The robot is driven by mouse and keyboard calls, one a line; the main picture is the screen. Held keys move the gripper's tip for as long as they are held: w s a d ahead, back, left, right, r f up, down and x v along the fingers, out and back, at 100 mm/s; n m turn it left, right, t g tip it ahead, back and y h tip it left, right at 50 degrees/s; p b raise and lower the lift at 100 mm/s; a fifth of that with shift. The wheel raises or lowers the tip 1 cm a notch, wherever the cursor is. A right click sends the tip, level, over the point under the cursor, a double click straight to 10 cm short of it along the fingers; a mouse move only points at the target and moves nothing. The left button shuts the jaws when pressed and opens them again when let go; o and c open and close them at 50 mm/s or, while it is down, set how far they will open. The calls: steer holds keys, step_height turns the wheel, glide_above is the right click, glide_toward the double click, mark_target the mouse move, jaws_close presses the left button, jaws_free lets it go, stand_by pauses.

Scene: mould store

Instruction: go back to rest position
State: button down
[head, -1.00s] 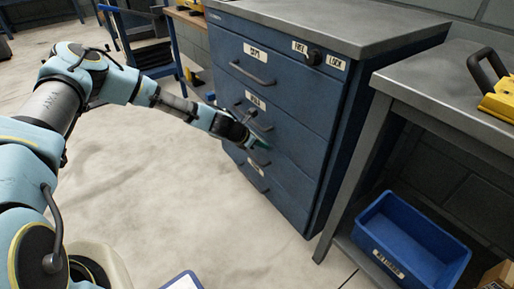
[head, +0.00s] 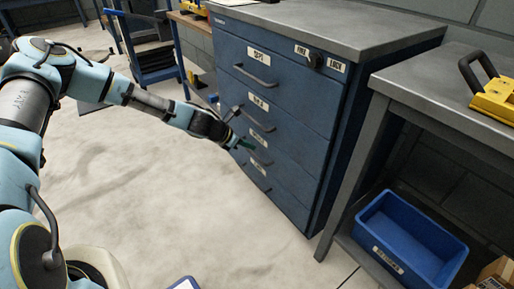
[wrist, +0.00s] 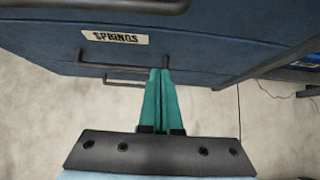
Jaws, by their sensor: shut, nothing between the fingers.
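My gripper (head: 250,147) is in front of the blue drawer cabinet (head: 290,104), near its lower drawers, with my arm reaching in from the left. In the wrist view, my gripper's green fingers (wrist: 160,100) are together with nothing between them. A drawer front with a label reading SPRINGS (wrist: 114,37) is ahead of the fingers. A drawer handle (wrist: 112,76) shows close to the fingertips; I cannot tell whether they touch. All the drawers look shut.
A metal workbench (head: 450,95) stands at the right, with a yellow tool (head: 494,98) on top and a blue bin (head: 408,245) underneath. A blue cart (head: 150,62) stands at the back. The pale floor (head: 150,190) left of the cabinet is clear.

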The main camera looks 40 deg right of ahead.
steer(key=v, duration=0.4)
steer(key=shift+a+r, duration=0.25)
steer(key=shift+a, duration=0.1)
steer(key=w+a+r+m+y, duration=0.1)
steer(key=a+r+m+y, duration=0.2)
steer(key=a, duration=0.6)
steer(key=w+a+r+m+t+y, duration=0.1)
steer(key=w+a+r+m, duration=0.1)
steer(key=a+r+m, duration=0.5)
steer(key=w+a+m+y, duration=0.1)
steer(key=a+m+y, duration=0.15)
steer(key=a, duration=0.85)
steer(key=s+a+r+m+t+y, duration=0.1)
steer(key=s+a+r+m, duration=0.2)
steer(key=a+r, duration=0.45)
steer(key=s+a+r+m+y, duration=0.1)
steer(key=s+a+r+m, duration=0.25)
steer(key=a, duration=0.65)
step_height(320, 180, up, 18)
steer(key=a+p, duration=0.1)
steer(key=p, duration=1.6)
steer(key=shift+n+p, duration=0.3)
